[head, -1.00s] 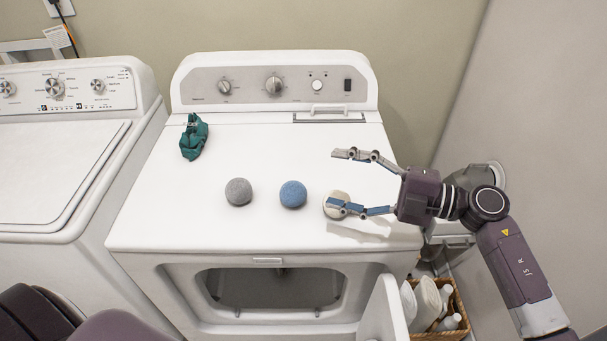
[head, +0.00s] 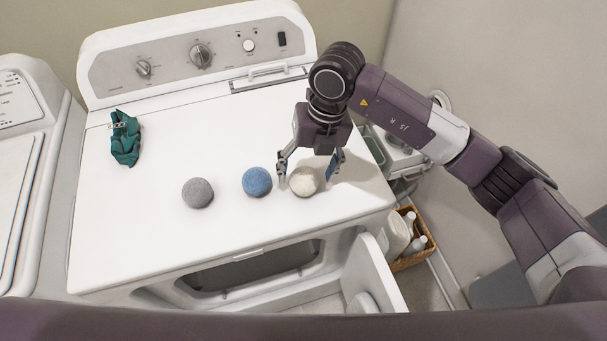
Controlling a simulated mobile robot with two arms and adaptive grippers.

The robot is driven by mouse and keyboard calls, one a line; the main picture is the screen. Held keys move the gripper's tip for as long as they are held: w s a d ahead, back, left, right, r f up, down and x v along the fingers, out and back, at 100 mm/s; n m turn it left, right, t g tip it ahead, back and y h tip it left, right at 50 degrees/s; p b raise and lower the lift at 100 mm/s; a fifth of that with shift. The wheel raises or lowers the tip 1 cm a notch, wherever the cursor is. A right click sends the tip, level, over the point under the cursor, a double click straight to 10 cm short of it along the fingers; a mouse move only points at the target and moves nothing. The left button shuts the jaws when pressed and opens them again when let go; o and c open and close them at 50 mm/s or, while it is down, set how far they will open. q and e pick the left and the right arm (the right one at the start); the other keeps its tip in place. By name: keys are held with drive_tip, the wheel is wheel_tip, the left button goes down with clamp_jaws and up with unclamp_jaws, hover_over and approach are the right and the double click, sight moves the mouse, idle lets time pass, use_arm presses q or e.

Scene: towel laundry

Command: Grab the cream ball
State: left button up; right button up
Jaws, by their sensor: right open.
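The cream ball (head: 304,182) sits on the white dryer top, at the right end of a row of balls. My right gripper (head: 307,175) is open and points down, with one finger on each side of the cream ball. The left finger is in the narrow space between the cream ball and the blue ball (head: 257,182). I cannot tell whether the fingers touch the cream ball. My left gripper is not in view.
A grey ball (head: 197,192) lies left of the blue ball. A dark green cloth (head: 125,138) lies farther left. The dryer (head: 150,240) has its front door (head: 375,272) open. A wicker basket with bottles (head: 409,262) stands on the floor at right.

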drive_tip(key=shift+a+f, duration=0.15)
drive_tip(key=shift+f, duration=0.6)
drive_tip(key=shift+a+f, duration=0.1)
drive_tip(key=shift+f, duration=0.6)
drive_tip(key=shift+w, duration=0.1)
drive_tip(key=c, duration=1.2)
drive_tip(key=shift+r, duration=0.15)
